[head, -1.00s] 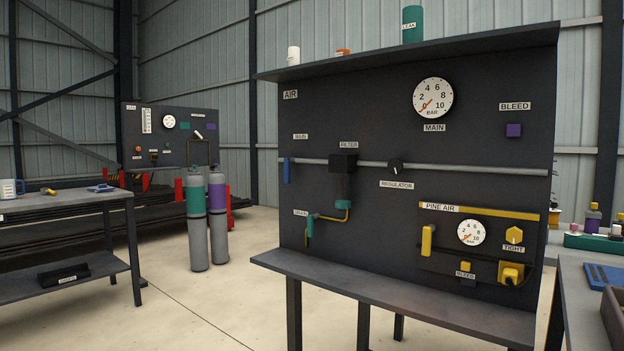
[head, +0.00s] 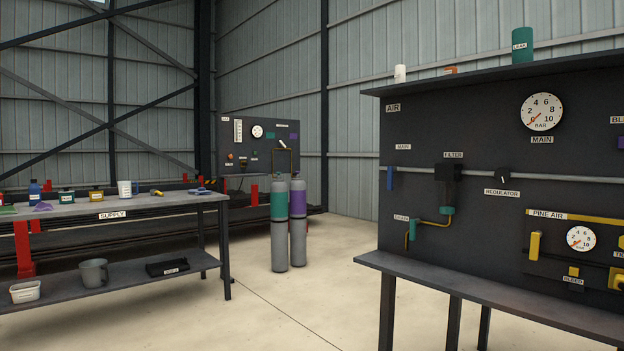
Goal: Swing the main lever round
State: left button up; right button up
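The AIR panel (head: 480,230) stands at the right of the head view. The blue main lever (head: 390,178) hangs pointing down from the grey pipe, under the MAIN label (head: 403,147) at the panel's left end. The large MAIN gauge (head: 542,112) is at the upper right, its needle near 0. Neither of my grippers is in view.
A shelf ledge (head: 470,290) juts out below the panel on legs. Two gas cylinders (head: 279,245) stand left of it, before a smaller panel (head: 235,130). The SUPPLY table (head: 150,212) with jars and mugs is at left. Open floor lies between.

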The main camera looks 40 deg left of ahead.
aim_at(390, 170)
jog(key=i+u, duration=0.3)
jog(key=u, duration=0.15)
jog(key=i+u, duration=0.3)
jog(key=u, duration=0.15)
jog(key=i+l+u, duration=0.2)
jog(key=u, duration=0.2)
jog(key=i+l, duration=0.25)
jog(key=i+j, duration=0.25)
jog(key=j, duration=0.2)
jog(key=z, duration=0.05)
